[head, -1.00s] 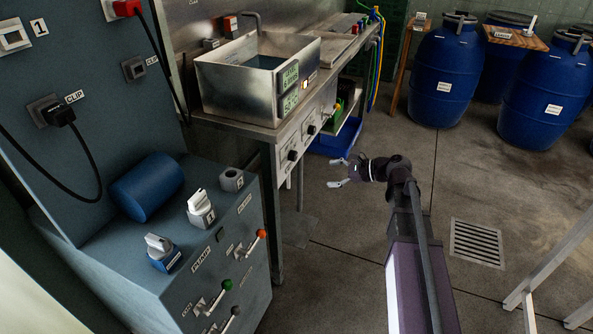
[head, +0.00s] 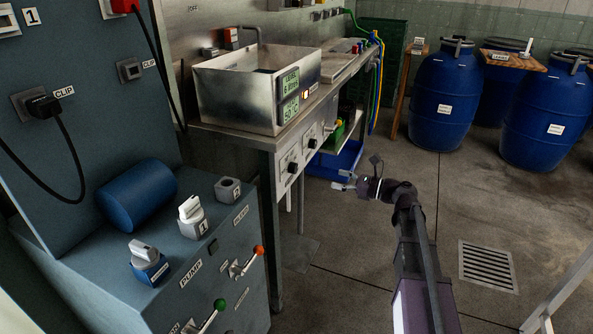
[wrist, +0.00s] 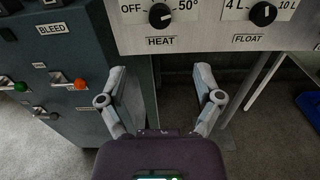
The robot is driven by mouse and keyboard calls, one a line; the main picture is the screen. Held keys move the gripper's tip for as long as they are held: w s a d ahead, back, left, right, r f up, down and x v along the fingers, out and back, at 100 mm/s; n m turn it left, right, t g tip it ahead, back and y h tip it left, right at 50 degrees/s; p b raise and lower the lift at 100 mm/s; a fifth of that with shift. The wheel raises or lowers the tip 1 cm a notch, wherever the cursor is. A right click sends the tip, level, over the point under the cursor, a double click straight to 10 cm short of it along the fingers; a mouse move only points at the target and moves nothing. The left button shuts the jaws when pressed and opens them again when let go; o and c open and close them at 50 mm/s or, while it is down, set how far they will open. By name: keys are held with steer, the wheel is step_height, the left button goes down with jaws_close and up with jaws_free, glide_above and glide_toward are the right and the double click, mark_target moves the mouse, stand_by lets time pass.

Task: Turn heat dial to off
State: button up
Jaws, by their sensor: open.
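The heat dial (wrist: 160,15) is a round black knob on a pale panel, with "OFF" printed to its left, "50°" to its right and "HEAT" below. I cannot tell for sure which way its pointer is set. It also shows small on the front of the steel bench in the head view (head: 293,167). My gripper (wrist: 160,74) is open and empty, its two fingers spread below the dial in the wrist view and not touching it. In the head view my gripper (head: 341,181) hangs in front of the bench, to the right of the dial.
A float dial (wrist: 263,14) sits right of the heat dial. A blue cabinet (wrist: 72,112) with levers stands at the left. A steel tank (head: 240,98) with a display reading 50°C stands on the bench. Blue barrels (head: 443,95) stand at the back right. The floor around my gripper is open.

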mark_target(296, 169)
steer(key=shift+a, duration=0.1)
steer(key=shift+x, duration=6.8)
steer(key=shift+c, duration=0.2)
steer(key=c, duration=1.1)
